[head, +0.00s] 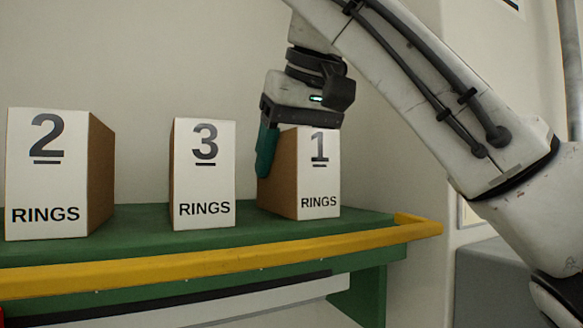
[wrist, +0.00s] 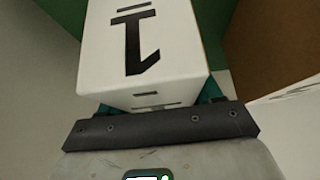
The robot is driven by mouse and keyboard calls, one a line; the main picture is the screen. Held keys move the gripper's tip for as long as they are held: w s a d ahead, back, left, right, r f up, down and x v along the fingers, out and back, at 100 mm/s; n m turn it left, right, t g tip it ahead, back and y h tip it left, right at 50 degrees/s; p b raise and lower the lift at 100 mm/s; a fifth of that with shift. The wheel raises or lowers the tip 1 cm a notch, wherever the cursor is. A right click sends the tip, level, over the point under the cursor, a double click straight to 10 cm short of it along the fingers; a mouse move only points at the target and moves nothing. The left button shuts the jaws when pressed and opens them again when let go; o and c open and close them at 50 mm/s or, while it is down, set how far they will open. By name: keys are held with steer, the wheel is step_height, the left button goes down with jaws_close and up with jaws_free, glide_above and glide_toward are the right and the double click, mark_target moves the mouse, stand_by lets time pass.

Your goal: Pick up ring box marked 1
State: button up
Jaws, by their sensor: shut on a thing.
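The ring box marked 1 (head: 319,176) stands upright at the right end of the green shelf (head: 235,231) in the head view. It has a white front reading "1 RINGS" and brown sides. My gripper (head: 285,150) comes down over its top, with a teal finger against its left side; the other finger is hidden in the head view. In the wrist view the box (wrist: 150,45) sits between the two teal fingertips, and my gripper (wrist: 160,95) is shut on it. The box appears to rest on the shelf.
The ring box marked 3 (head: 204,176) stands to the left, with a gap between. The ring box marked 2 (head: 47,176) is further left. A yellow rail (head: 200,264) runs along the shelf's front edge. A wall is close behind.

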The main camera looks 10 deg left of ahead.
steer(key=shift+r, duration=0.1)
step_height(320, 180, up, 10)
steer(key=shift+f, duration=0.1)
stand_by(0.5)
